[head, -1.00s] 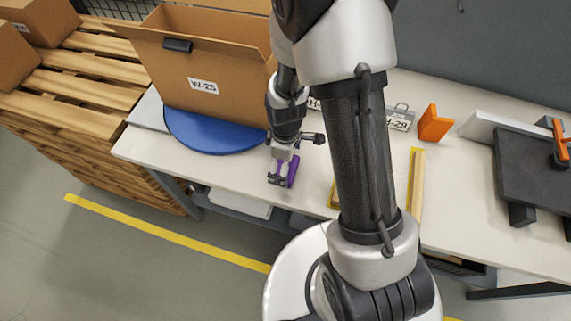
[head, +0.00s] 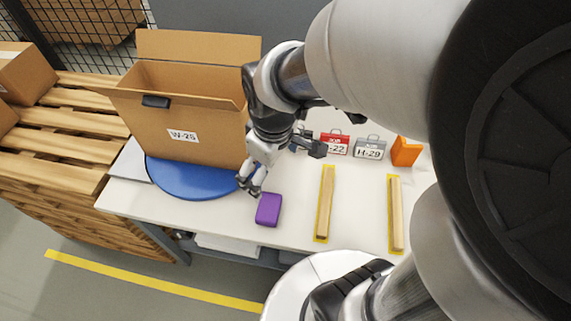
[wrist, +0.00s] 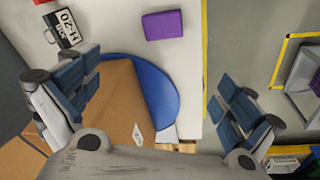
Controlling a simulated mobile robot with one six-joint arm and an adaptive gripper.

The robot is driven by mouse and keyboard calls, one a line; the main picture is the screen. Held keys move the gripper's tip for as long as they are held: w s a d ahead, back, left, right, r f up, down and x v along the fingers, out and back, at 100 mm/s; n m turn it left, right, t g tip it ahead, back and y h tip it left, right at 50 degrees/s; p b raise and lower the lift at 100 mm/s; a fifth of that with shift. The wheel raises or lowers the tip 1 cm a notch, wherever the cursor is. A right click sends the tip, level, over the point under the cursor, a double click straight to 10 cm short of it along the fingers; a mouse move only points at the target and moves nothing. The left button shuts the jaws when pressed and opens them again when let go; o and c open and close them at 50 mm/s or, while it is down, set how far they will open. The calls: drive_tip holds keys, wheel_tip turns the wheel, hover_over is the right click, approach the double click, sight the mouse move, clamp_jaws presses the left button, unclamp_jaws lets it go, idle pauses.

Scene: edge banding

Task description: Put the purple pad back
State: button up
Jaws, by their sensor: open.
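The purple pad (head: 268,210) lies flat on the white table near its front edge, in front and to the right of the blue round turntable. It also shows in the wrist view (wrist: 162,25), near the top middle. My gripper (head: 249,185) is in the air above the table, left of and apart from the pad, in front of the cardboard box. In the wrist view its fingers (wrist: 160,105) are spread wide with nothing between them. The pad is clear of the fingers.
An open cardboard box (head: 190,115) labelled W-25 stands on the blue turntable (head: 190,180). Two wooden strips (head: 325,205) lie in yellow outlines to the right. Red and grey tags (head: 370,147) and an orange block (head: 406,152) stand behind. A pallet stack (head: 60,150) is left.

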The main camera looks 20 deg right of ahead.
drive_tip(key=s+r+m+t, duration=0.2)
drive_tip(key=s+r+m, duration=0.4)
drive_tip(key=s+r, duration=0.3)
drive_tip(key=shift+s+r+t, duration=0.3)
drive_tip(key=shift+s+r, duration=0.1)
drive_tip(key=shift+s, duration=0.6)
wheel_tip(320, 180, down, 2)
drive_tip(key=shift+f+b, duration=0.15)
drive_tip(key=shift+b, duration=1)
drive_tip(key=shift+c, duration=0.2)
